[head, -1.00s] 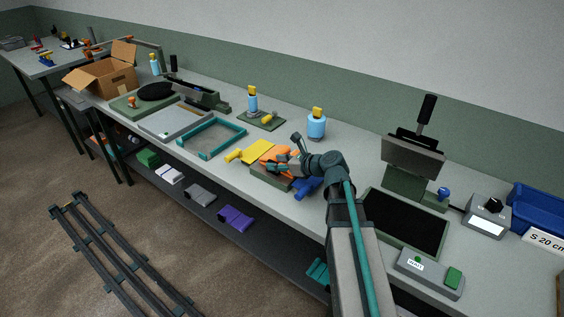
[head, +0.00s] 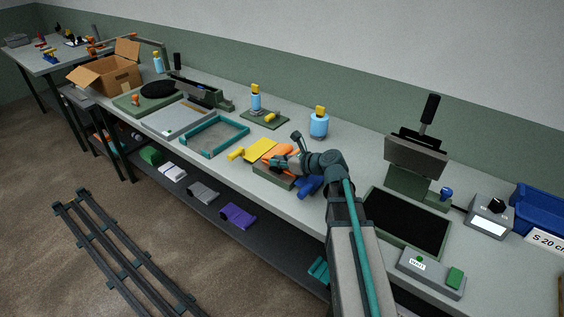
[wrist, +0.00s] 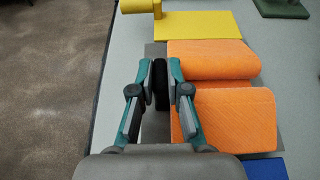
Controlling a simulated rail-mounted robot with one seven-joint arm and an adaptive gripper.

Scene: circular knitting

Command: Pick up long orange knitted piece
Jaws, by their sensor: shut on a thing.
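The upper piece (wrist: 212,62) has a rolled edge, and the lower one (wrist: 235,118) is nearer my wrist camera. I cannot tell for sure which is the long one. My gripper (wrist: 161,84) is shut at the left ends of the orange pieces, its right finger overlapping the lower one.
A yellow piece (head: 261,149) lies beyond the orange ones, a blue one (head: 309,186) on the near side. A teal frame (head: 214,136) and a blue bottle (head: 319,124) stand nearby. The table's front edge is close on the left in the wrist view.

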